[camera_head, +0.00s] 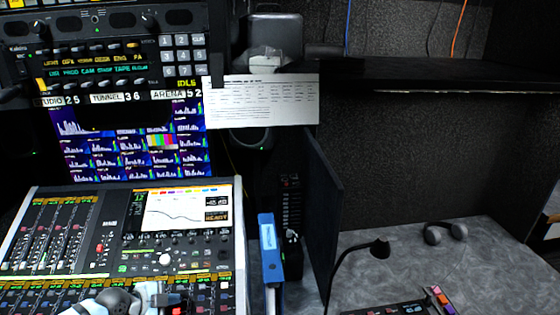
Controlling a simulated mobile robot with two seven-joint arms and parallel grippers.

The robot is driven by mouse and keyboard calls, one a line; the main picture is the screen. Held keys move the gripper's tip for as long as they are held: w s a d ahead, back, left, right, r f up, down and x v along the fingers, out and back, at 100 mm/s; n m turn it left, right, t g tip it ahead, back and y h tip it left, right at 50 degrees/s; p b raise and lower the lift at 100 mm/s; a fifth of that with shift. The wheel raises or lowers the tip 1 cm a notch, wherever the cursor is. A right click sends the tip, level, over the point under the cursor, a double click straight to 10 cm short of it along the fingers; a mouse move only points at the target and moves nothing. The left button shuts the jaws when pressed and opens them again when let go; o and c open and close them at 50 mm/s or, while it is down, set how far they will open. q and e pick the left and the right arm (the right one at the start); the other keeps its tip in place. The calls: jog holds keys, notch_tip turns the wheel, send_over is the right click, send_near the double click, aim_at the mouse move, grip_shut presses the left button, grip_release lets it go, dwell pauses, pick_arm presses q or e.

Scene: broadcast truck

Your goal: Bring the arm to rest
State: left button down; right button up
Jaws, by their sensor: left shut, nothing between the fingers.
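My left gripper (172,300) shows at the bottom edge of the head view, with the white and grey end of my arm beside it. It is over the lower part of the mixing console (128,240), in front of its fader rows. The fingers look small and dark and are shut with nothing between them. Most of my left arm is cut off by the bottom edge. I cannot tell how far the gripper is above the console. My right gripper is not in view.
A blue binder (270,250) stands just right of the console. A dark upright panel (322,220) divides it from the grey desk (400,262), which bears a gooseneck microphone (380,248) and headphones (446,232). A paper sheet (262,100) hangs beside the monitor (130,150).

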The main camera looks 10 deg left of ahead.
pick_arm(q)
jog(key=s+d+f+n, duration=0.1)
jog(key=s+d, duration=0.1)
jog(key=s+d+f, duration=0.1)
jog(key=s+d, duration=0.1)
jog(key=s+d+f+n, duration=0.1)
jog(key=s+d+f, duration=0.1)
jog(key=d, duration=0.1)
jog(key=shift+d+f+n+h, duration=0.1)
jog(key=shift+n+h, duration=0.2)
jog(key=s+d+n, duration=0.1)
jog(key=s+d, duration=0.1)
jog(key=s+d+f+n, duration=0.1)
jog(key=s+d, duration=0.1)
jog(key=s, duration=0.1)
jog(key=s+d+f+n+t, duration=0.1)
jog(key=s+n, duration=0.1)
jog(key=shift+s+d+p, duration=0.2)
jog(key=shift+d+p, duration=0.2)
jog(key=s+d+n+t+y, duration=0.1)
jog(key=s+d+n+y, duration=0.1)
jog(key=s+n, duration=0.5)
jog(key=s+y, duration=0.1)
jog(key=s, duration=0.4)
jog(key=shift+d+n+t+p, duration=0.2)
jog(key=shift+n+t+p, duration=0.1)
jog(key=shift+n, duration=0.1)
jog(key=shift+f, duration=0.1)
